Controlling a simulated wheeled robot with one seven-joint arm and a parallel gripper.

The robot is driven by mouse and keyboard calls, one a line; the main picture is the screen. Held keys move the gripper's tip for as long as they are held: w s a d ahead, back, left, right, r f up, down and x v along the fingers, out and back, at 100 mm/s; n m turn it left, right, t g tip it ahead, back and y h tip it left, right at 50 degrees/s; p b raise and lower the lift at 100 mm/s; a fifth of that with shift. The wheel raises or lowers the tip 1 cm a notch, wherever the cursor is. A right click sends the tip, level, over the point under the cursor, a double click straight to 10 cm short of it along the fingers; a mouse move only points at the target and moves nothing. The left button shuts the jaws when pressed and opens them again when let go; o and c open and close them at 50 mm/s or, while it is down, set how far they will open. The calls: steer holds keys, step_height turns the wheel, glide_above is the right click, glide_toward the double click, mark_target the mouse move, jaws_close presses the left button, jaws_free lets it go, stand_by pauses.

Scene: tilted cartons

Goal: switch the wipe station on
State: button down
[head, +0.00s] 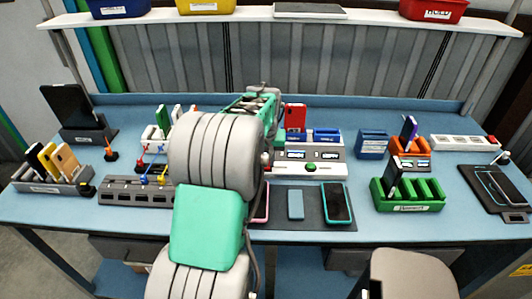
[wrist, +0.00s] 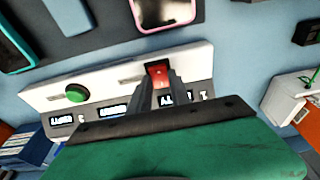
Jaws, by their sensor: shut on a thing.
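The wipe station (head: 333,168) is a white and grey box in the middle of the blue bench, partly hidden behind my arm in the head view. It shows a round green button (head: 311,167) and small dark displays with white text. In the wrist view the station (wrist: 115,75) lies across the middle, with the green button (wrist: 76,93) at left and a red rocker switch (wrist: 158,72) at right. My gripper (wrist: 159,88) has its grey fingers at the red switch, shut on it. My fingers are hidden in the head view.
A dark mat before the station holds a pink-edged phone (wrist: 163,12), a blue-grey phone (head: 295,205) and a teal-edged phone (head: 338,203). A green slotted rack (head: 408,207) stands right, a grey toggle panel (head: 130,193) left. A charging pad (head: 480,205) lies far right.

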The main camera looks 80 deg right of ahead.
mark_target(266, 164)
steer(key=shift+d+r+y+p, duration=0.3)
steer(key=shift+y+p, duration=0.4)
steer(key=shift+p, duration=0.2)
steer(key=shift+f, duration=0.25)
steer(key=c, duration=1.2)
jaws_free()
step_height(266, 164, up, 8)
steer(key=b, duration=0.1)
steer(key=shift+a, duration=0.15)
steer(key=shift+f, duration=0.15)
